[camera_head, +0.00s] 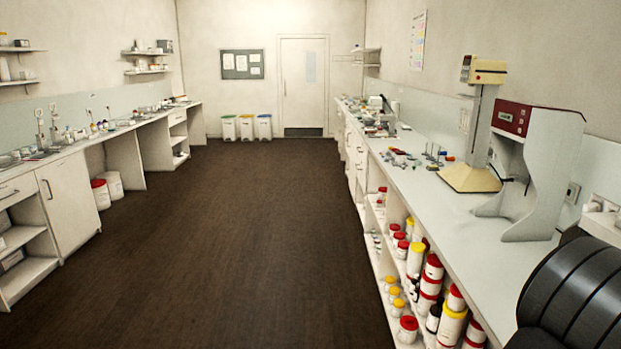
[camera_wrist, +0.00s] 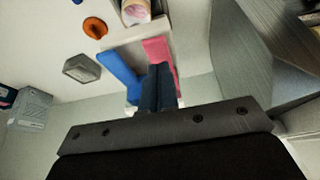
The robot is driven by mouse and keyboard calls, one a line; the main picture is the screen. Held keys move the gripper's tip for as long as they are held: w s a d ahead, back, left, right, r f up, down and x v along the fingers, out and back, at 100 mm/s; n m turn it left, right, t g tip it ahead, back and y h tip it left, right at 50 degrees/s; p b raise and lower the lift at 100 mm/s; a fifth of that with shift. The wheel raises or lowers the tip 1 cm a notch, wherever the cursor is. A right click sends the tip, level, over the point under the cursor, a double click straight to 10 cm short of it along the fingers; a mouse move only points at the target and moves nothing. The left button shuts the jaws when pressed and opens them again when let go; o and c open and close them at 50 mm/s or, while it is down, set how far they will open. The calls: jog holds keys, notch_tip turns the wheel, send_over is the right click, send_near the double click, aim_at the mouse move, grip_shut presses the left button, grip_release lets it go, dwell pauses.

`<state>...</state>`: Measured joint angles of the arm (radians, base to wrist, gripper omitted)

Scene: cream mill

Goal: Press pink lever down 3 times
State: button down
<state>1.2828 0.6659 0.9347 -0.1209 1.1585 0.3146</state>
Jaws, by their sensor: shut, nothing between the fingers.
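In the wrist view, the pink lever (camera_wrist: 158,49) is a flat bar at the upper middle, on a pale mount (camera_wrist: 138,34). A blue lever (camera_wrist: 119,72) lies to its left on the same mount. My gripper (camera_wrist: 158,70) is shut and empty. Its dark fingertips overlap the near part of the pink lever in the picture, between the two levers' near ends. I cannot tell whether they touch the lever. The lever's near end is partly hidden behind the fingers. Neither lever can be made out in the head view, and my gripper is not in it.
In the wrist view, an orange round piece (camera_wrist: 95,27) and a grey box (camera_wrist: 83,68) lie left of the mount. A large grey surface (camera_wrist: 250,50) is close on the right. The head view shows a cream-based stand (camera_head: 470,178) and a red-topped machine (camera_head: 540,170) on the right bench.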

jog(key=shift+f, duration=1.2)
dwell(0.3)
jog(key=shift+r, duration=3.55)
jog(key=shift+f, duration=2.35)
jog(key=shift+f, duration=1.2)
jog(key=shift+r, duration=3.55)
